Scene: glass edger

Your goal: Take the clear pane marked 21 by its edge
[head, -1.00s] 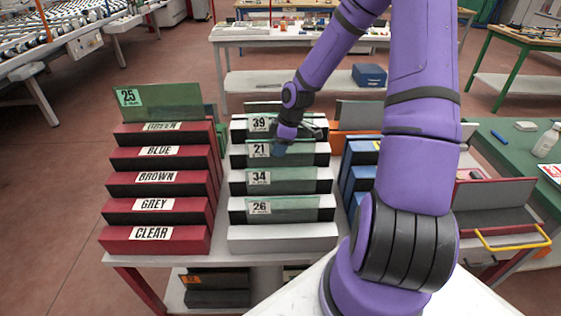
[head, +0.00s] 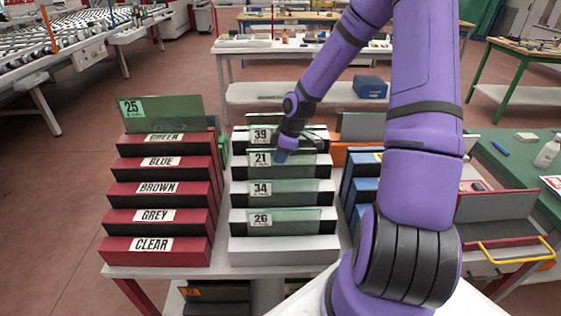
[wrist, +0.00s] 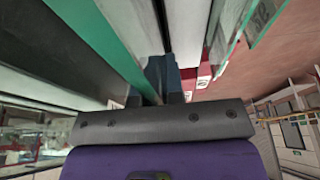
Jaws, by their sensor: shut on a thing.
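The clear pane marked 21 (head: 306,160) is a greenish glass sheet standing upright in the second slot from the back of the white-fronted rack (head: 284,257). Its label is at its left end. My gripper (head: 282,155) is at the pane's top edge, just right of the label, and is shut on it. In the wrist view the pane's green edge (wrist: 105,38) runs down to the fingers (wrist: 160,82). The pane's lower edge is hidden in the rack.
Panes marked 39 (head: 290,133), 34 (head: 305,187) and 26 (head: 300,217) stand close in front and behind. A red labelled rack (head: 155,251) holding pane 25 (head: 180,110) is left; blue racks (head: 362,190) are right. Open space lies above the panes.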

